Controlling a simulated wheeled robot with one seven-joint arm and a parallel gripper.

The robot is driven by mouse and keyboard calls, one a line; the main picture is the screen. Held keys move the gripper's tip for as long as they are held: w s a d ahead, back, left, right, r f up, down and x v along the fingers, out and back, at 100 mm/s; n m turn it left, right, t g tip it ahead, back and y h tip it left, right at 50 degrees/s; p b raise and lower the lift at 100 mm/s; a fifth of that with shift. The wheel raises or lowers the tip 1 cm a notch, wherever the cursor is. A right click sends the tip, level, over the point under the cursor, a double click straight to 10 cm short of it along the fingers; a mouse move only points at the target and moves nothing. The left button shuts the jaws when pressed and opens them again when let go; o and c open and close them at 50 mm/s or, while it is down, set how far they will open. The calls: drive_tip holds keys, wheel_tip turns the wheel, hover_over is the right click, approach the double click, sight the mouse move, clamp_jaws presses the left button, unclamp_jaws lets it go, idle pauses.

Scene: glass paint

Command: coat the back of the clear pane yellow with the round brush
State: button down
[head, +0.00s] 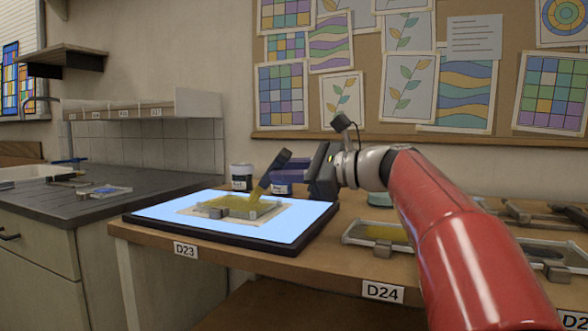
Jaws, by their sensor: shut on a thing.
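The clear pane (268,212) lies flat on a lit light box (160,212), over a pale sheet. Much of its surface looks yellow-olive, but the coat's exact extent is too small to tell. A grey block stands at its near edge. My gripper (294,172) is shut on the round brush (272,170), which has a dark handle and yellow bristles. The brush is tilted, its bristles down at the pane's far right part. I cannot tell whether they touch the glass.
More trays or tools (540,248) lie further right. A dark counter (100,195) stands left.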

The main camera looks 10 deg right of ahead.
drive_tip(key=shift+w+a, duration=0.25)
drive_tip(key=shift+a, duration=0.05)
drive_tip(key=shift+r+p, duration=0.65)
drive_tip(key=shift+p, duration=0.15)
drive_tip(key=w+d+p, duration=0.1)
drive_tip(key=w+p, duration=0.1)
drive_tip(key=w+d+p, duration=0.1)
drive_tip(key=w+d, duration=0.1)
drive_tip(key=shift+d+p, duration=0.25)
drive_tip(key=shift+p, duration=0.1)
drive_tip(key=shift+f, duration=0.1)
drive_tip(key=shift+f, duration=0.25)
drive_tip(key=shift+f, duration=0.3)
drive_tip(key=shift+d, duration=0.1)
idle(0.3)
